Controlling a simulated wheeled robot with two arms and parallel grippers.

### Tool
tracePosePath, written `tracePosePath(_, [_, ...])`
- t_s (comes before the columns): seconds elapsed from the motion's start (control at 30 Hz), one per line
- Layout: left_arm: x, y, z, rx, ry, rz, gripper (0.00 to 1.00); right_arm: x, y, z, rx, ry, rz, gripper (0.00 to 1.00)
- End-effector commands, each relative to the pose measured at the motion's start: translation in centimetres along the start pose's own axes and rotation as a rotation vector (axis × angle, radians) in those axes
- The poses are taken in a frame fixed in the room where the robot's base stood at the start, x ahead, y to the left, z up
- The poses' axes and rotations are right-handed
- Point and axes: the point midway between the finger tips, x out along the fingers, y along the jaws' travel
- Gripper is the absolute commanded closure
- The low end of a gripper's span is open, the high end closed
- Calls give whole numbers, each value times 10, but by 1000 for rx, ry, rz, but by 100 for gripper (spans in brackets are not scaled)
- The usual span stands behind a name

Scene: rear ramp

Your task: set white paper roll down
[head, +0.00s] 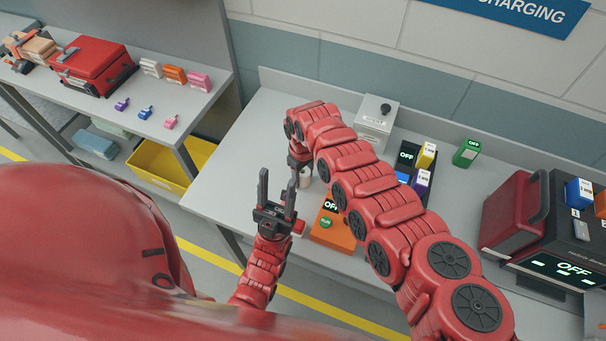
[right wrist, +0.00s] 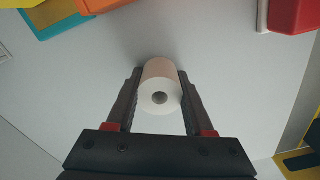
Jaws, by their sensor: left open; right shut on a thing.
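The white paper roll (right wrist: 160,86) is between the two fingers of my right gripper, seen end-on with its dark core hole. In the head view only a small pale part of the roll (head: 305,179) shows under my right wrist. My right gripper (head: 298,172) is shut on it, low over the grey bench (head: 232,185). I cannot tell whether the roll touches the bench. My left gripper (head: 277,186) is open and empty, fingers up, in front of the bench edge and to the left of the roll.
An orange block with a display (head: 331,228) stands close to the right of the roll. A grey box with a black knob (head: 377,122) and several coloured blocks stand behind. Bare bench lies left of the roll.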

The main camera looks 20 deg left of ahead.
Motion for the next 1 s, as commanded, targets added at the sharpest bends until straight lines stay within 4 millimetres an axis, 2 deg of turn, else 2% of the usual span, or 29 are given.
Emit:
tracePosePath(0.2, [-5, 0, 1, 0, 0, 0, 50, 5, 0, 0, 0, 0, 0, 100])
tracePosePath(0.23, [-4, 0, 1, 0, 0, 0, 50, 4, 0, 0, 0, 0, 0, 44])
tracePosePath(0.37, [-3, 0, 0, 0, 0, 0, 50, 3, 0, 0, 0, 0, 0, 20])
tracePosePath(0.4, [-3, 0, 1, 0, 0, 0, 50, 3, 0, 0, 0, 0, 0, 18])
tracePosePath(0.67, [-2, 0, 0, 0, 0, 0, 50, 2, 0, 0, 0, 0, 0, 18])
tracePosePath(0.8, [0, 0, 0, 0, 0, 0, 50, -4, 1, 0, 0, 2, 0, 18])
tracePosePath(0.97, [-2, 0, 0, 0, 0, 0, 50, -26, 2, 0, 3, 3, 0, 18])
tracePosePath(1.0, [-7, 0, 1, 0, 0, 0, 50, -33, 2, -1, 3, 7, 2, 18])
